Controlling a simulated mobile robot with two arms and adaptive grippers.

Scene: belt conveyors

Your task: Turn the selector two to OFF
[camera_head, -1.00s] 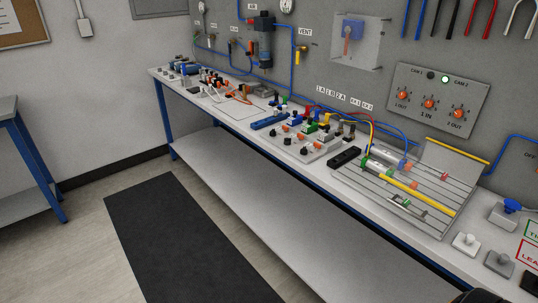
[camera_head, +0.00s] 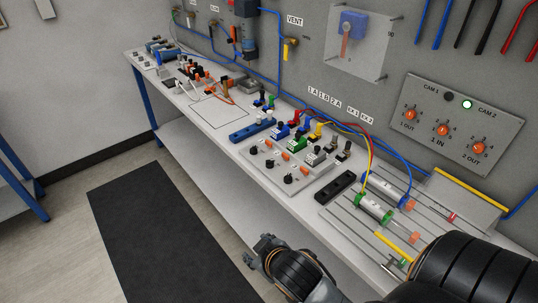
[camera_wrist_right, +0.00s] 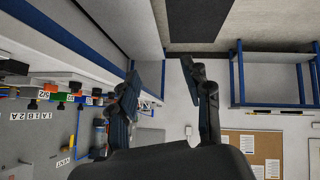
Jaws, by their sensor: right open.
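A grey control plate (camera_head: 266,178) lies on the bench with black rotary knobs along its front edge: a left one (camera_head: 254,150), a middle one (camera_head: 270,164) and a right one (camera_head: 288,180). I cannot read their labels or positions, nor tell which is selector two. My right gripper (camera_head: 259,250) is low in front of the bench edge, below and apart from the knobs. In the wrist view the right gripper (camera_wrist_right: 160,70) has its fingers spread, with nothing between them. My left gripper is not in view.
Valves with coloured tops and hoses stand behind the knobs. A black bar (camera_head: 335,186) and a cylinder rack (camera_head: 345,222) lie to the right. The wall panel (camera_head: 460,118) carries orange knobs. The floor around the dark mat (camera_head: 165,240) is clear.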

